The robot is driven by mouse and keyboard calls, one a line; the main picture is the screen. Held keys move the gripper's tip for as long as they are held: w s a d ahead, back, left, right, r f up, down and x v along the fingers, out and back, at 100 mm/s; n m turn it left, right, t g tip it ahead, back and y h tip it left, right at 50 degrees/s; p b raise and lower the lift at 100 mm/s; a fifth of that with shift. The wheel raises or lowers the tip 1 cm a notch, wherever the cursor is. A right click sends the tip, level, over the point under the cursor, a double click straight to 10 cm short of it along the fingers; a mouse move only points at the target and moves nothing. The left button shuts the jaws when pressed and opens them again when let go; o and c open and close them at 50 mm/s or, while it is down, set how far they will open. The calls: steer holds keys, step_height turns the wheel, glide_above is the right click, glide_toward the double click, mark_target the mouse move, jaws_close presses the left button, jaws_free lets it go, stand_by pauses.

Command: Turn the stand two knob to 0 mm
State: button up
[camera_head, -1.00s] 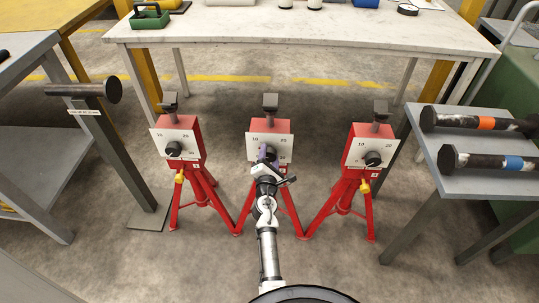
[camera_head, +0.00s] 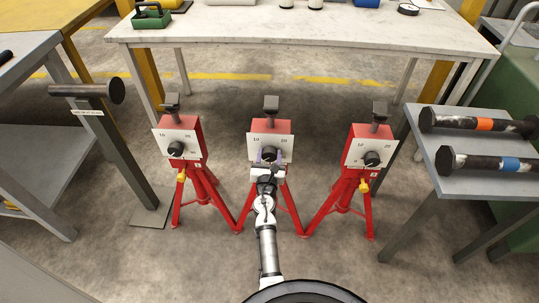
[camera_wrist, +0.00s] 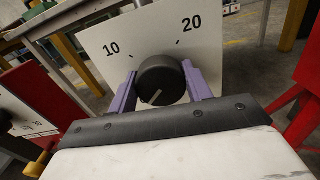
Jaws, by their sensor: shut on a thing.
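Three red tripod stands with white dial plates stand in a row. The middle stand (camera_head: 270,127), by its place the second, carries a dial plate (camera_wrist: 105,40) marked 10 and 20. Its black round knob (camera_wrist: 160,72) also shows in the head view (camera_head: 269,153). My gripper (camera_wrist: 159,82) is shut on this knob, with one purple finger on each side. A pale pointer line on the knob points to the lower left, away from the 10 and the 20. The lower part of the plate, including any 0 mark, is hidden behind the knob, fingers and gripper body.
The left stand (camera_head: 180,133) and right stand (camera_head: 372,138) flank the middle one closely. Two dark spools, with orange (camera_head: 484,125) and blue (camera_head: 514,163) bands, lie on the right table. A white-topped workbench (camera_head: 300,32) is behind.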

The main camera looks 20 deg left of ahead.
steer(key=shift+r+n, duration=0.1)
steer(key=shift+n, duration=0.4)
steer(key=o, duration=1)
